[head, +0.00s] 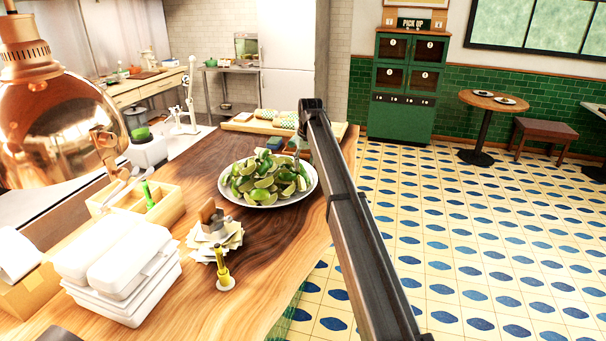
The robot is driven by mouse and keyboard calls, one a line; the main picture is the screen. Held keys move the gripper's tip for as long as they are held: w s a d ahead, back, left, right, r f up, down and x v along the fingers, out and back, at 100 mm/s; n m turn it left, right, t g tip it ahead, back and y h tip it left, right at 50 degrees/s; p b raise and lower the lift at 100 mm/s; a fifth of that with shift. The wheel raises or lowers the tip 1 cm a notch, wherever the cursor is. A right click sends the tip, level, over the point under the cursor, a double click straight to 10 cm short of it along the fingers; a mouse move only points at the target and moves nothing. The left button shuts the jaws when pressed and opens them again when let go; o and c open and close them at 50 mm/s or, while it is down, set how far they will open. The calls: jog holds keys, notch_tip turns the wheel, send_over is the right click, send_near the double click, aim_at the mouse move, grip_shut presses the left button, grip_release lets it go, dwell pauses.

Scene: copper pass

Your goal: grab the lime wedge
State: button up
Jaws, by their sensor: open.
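Several lime wedges (262,184) lie heaped on a round white plate (289,203) on the wooden counter; no single wedge stands apart. My arm comes up from the bottom right and bends down at its far end. My gripper (297,150) is small in view at the far right side of the plate, partly hidden by my arm. It is open, and I see no wedge held in it. Whether it touches the heap cannot be told.
White takeaway boxes (122,265), a spiked stack of paper slips (214,236) and a wooden caddy (165,205) stand on the counter (285,245) nearer me. A copper lamp (60,120) hangs at left. A board with wrapped food (243,125) lies behind the plate.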

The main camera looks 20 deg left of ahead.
aim_at(303, 173)
jog(key=shift+p+x, duration=1.35)
jog(key=shift+x, duration=1.25)
jog(key=shift+s+d, duration=0.1)
jog(key=shift+s, duration=0.05)
jog(key=c, duration=0.7)
